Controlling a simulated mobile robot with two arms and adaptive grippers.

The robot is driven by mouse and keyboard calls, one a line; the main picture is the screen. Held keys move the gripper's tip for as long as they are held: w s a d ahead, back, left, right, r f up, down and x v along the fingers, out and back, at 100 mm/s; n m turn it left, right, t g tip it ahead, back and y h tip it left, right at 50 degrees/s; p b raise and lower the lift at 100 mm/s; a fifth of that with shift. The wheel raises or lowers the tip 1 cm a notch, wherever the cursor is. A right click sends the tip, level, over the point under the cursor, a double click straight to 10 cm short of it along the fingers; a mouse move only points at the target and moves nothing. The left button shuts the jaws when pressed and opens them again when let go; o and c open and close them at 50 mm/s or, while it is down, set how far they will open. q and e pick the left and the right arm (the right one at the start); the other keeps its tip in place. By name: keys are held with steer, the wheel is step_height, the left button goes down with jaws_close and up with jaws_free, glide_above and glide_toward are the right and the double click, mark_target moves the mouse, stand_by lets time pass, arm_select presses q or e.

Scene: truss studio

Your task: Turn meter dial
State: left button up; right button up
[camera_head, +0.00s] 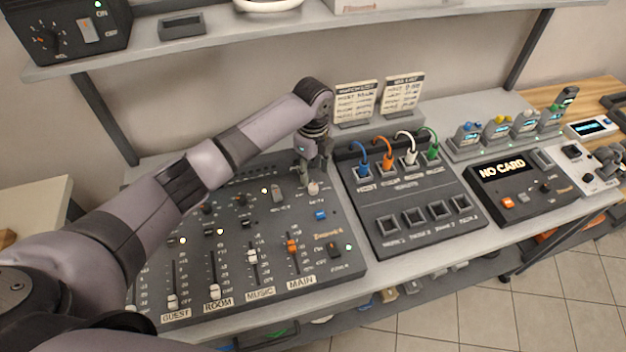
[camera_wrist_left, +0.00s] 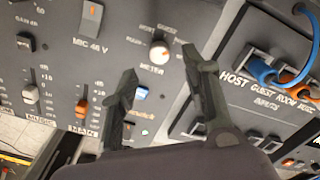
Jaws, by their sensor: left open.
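The meter dial (camera_head: 314,188) is a small pale knob on the upper right of the dark mixing console (camera_head: 345,270). My left gripper (camera_head: 308,175) is over the dial in the head view, pointing down. In the left wrist view my left gripper (camera_wrist_left: 160,62) is open, with one finger on each side of the dial. I cannot tell whether the fingers touch it. My right gripper is not in view.
A patch panel (camera_head: 430,230) with blue, orange, white and green cables (camera_head: 433,140) stands right of the console. Two small sign cards (camera_head: 356,100) stand behind it. A NO CARD display unit (camera_head: 505,170) is farther right. A shelf (camera_head: 230,42) hangs above the back.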

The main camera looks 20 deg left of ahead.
mark_target(313, 186)
arm_select(q)
step_height(313, 186, up, 6)
steer(key=shift+f, duration=0.1)
stand_by(0.6)
